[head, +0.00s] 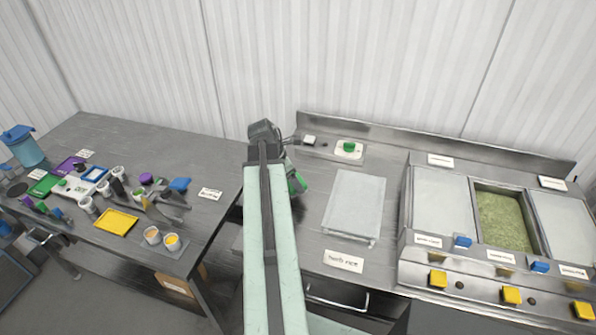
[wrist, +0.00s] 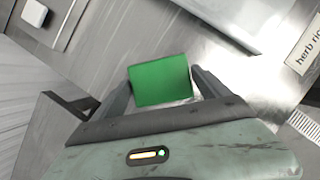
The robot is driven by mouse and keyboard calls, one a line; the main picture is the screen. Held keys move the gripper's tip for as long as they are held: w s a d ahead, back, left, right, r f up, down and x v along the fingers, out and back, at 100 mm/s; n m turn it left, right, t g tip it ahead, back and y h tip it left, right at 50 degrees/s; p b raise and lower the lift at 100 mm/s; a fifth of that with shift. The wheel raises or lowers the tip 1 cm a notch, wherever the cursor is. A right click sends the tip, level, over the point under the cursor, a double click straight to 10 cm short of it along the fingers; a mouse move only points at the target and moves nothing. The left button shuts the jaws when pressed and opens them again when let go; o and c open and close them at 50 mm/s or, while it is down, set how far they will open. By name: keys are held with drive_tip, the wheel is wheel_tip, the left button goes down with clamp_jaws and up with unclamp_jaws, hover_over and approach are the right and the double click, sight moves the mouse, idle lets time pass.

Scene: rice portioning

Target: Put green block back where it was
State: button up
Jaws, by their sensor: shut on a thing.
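The green block (wrist: 161,78) sits between the two dark fingers of my gripper (wrist: 163,84) in the wrist view, and the fingers are shut on it. Its flat green face points at the wrist camera. The steel counter shows behind and beneath it. In the head view my arm hides most of the gripper, and a bit of green (head: 297,182) shows just right of the arm, over the left part of the steel counter. I cannot tell how high the block is above the counter.
A small white plate with a green knob (head: 349,147) is at the counter's back. A grey lidded pan (head: 354,205) with a "herb rice" label (head: 343,261) lies right of my arm. An open rice bin (head: 506,222) is further right. A cluttered table (head: 130,140) stands left.

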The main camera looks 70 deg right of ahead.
drive_tip(key=d, duration=0.5)
drive_tip(key=w+d, duration=0.1)
drive_tip(key=d, duration=0.2)
drive_tip(key=shift+w+d+f+b, duration=0.1)
drive_tip(key=shift+f+b, duration=0.25)
drive_tip(key=shift+f, duration=0.05)
drive_tip(key=b+x, duration=0.3)
drive_tip(key=x, duration=0.1)
drive_tip(key=shift+w+b, duration=0.3)
drive_tip(key=shift+b, duration=0.05)
drive_tip(key=shift+w+a+f, duration=0.1)
drive_tip(key=shift+a+f, duration=0.05)
drive_tip(key=shift+a, duration=0.1)
drive_tip(key=shift+w+r, duration=0.25)
drive_tip(key=shift+s+f, duration=0.1)
drive_tip(key=shift+f, duration=0.15)
drive_tip(key=o, duration=1)
drive_tip(key=shift+r, duration=0.1)
